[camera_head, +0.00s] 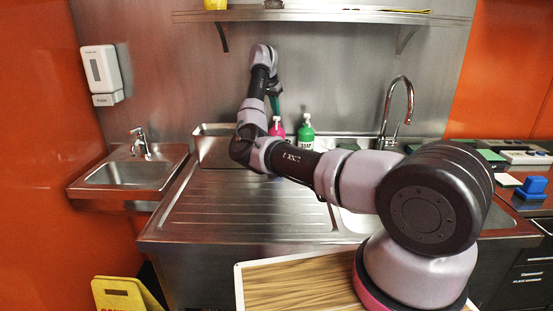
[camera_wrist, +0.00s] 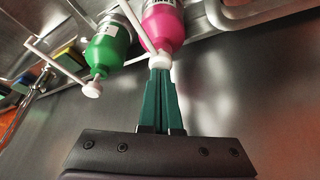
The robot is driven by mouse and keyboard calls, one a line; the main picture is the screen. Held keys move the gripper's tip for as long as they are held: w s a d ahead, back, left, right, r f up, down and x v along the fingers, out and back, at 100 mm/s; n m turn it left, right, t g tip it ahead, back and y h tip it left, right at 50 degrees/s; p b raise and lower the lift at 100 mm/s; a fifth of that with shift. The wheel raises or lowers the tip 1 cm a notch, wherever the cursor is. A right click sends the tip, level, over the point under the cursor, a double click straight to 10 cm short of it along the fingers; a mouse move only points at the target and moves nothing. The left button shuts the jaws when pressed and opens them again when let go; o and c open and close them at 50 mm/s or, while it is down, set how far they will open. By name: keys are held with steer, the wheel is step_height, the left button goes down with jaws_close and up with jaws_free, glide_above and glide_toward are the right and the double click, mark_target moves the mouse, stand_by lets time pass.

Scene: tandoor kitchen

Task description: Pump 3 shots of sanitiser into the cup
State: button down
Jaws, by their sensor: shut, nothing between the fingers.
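A pink pump bottle (camera_head: 277,127) stands at the back of the steel counter, beside a green pump bottle (camera_head: 306,136) whose label seems to read "SOAP". In the wrist view the pink bottle (camera_wrist: 163,22) is straight ahead of my gripper and the green bottle (camera_wrist: 107,46) is to its left. My gripper (camera_wrist: 160,72) has its green fingers shut together, empty, with the tips at the pink bottle's white pump head (camera_wrist: 160,60). I cannot tell whether they touch. The gripper (camera_head: 274,112) points down over the pink bottle in the head view. I cannot make out a cup.
A white wall dispenser (camera_head: 103,72) hangs above a small hand basin (camera_head: 125,174) at the left. A tall curved tap (camera_head: 398,105) stands right of the bottles. A shelf (camera_head: 325,16) runs above. The ribbed drainboard (camera_head: 235,205) is clear.

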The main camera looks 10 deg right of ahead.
steer(key=shift+f, duration=0.25)
steer(key=shift+r, duration=1.4)
steer(key=shift+f, duration=0.15)
steer(key=shift+f, duration=1.25)
steer(key=shift+r, duration=1.4)
